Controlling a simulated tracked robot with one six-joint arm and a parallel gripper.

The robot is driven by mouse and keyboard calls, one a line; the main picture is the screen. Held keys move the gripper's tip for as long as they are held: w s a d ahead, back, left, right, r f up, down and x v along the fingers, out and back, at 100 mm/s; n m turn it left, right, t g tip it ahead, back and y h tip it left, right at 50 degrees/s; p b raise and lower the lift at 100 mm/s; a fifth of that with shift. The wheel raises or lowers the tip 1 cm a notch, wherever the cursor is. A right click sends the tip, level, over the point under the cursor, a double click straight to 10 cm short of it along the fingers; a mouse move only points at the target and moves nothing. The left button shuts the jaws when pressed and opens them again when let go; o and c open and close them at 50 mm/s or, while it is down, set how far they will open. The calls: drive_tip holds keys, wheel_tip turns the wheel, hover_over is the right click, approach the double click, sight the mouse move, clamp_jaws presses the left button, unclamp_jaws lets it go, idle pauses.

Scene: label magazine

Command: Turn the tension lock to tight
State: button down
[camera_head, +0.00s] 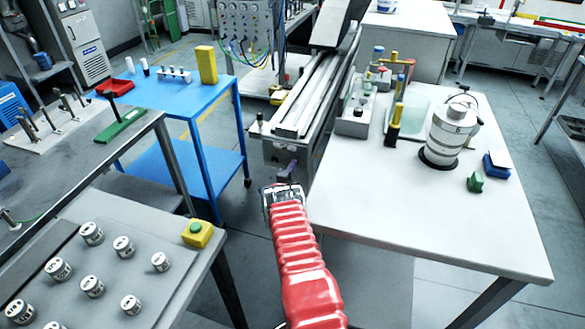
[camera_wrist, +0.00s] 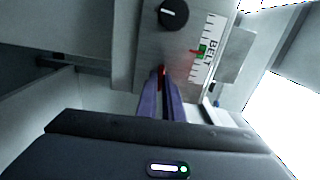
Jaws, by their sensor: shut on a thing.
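My gripper (camera_head: 289,170) is at the near end of the conveyor (camera_head: 302,110), low on its end face. In the wrist view, the two purple fingers of my gripper (camera_wrist: 162,80) are close together and shut on a small red part (camera_wrist: 162,70), which seems to be the tension lock. The fingers hide most of it, so I cannot tell its angle. A black round knob (camera_wrist: 173,13) is on the same grey panel above the fingertips. A scale marked BELT (camera_wrist: 206,52), with green and red marks, is to the right of the fingertips.
A white table (camera_head: 440,225) with a banded canister (camera_head: 450,130) stands right of the conveyor. A blue table (camera_head: 185,110) stands to the left. A grey table (camera_head: 185,285) with several labelled cylinders and a yellow box with a green button (camera_head: 197,232) is at near left.

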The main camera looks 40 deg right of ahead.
drive_tip(key=shift+s+d+f+m, duration=0.2)
drive_tip(key=shift+s+f+m, duration=0.05)
drive_tip(key=shift+s+m, duration=0.1)
drive_tip(key=c, duration=2.2)
unclamp_jaws()
drive_tip(key=shift+o, duration=1.4)
drive_tip(key=shift+w+a+r, duration=0.1)
drive_tip(key=shift+w, duration=0.05)
drive_tip(key=shift+w+a, duration=0.1)
drive_tip(key=shift+a, duration=0.1)
drive_tip(key=shift+v, duration=6.75)
